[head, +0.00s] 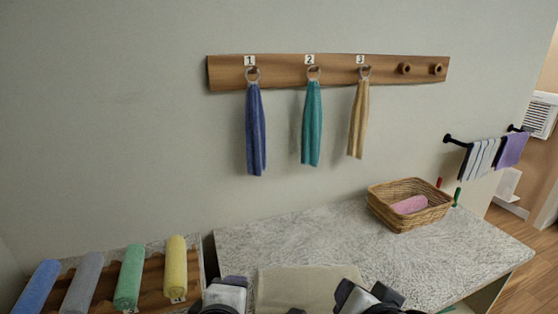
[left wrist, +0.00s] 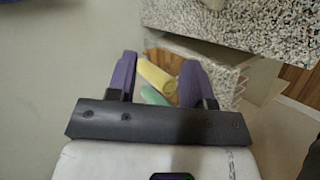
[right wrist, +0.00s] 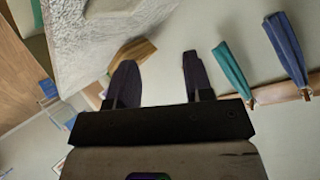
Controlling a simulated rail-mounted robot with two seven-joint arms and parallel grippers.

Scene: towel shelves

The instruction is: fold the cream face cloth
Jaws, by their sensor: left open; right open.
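The cream face cloth (head: 308,285) lies flat on the speckled counter at the bottom middle of the head view; its near part is cut off by the frame edge. Parts of my two arms show on either side of it, without clear fingertips. In the left wrist view my left gripper (left wrist: 157,78) is open and empty, with a rolled yellow towel (left wrist: 157,76) seen beyond the gap. In the right wrist view my right gripper (right wrist: 160,76) is open and empty, facing the wall and counter. Neither gripper visibly touches the cloth.
A wicker basket (head: 380,208) with a pink roll (head: 409,204) stands on the counter (head: 300,240) at right. Several rolled towels lie on a wooden rack (head: 105,290) at left. Three towels hang from a peg board (head: 225,74). The counter behind the cloth is clear.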

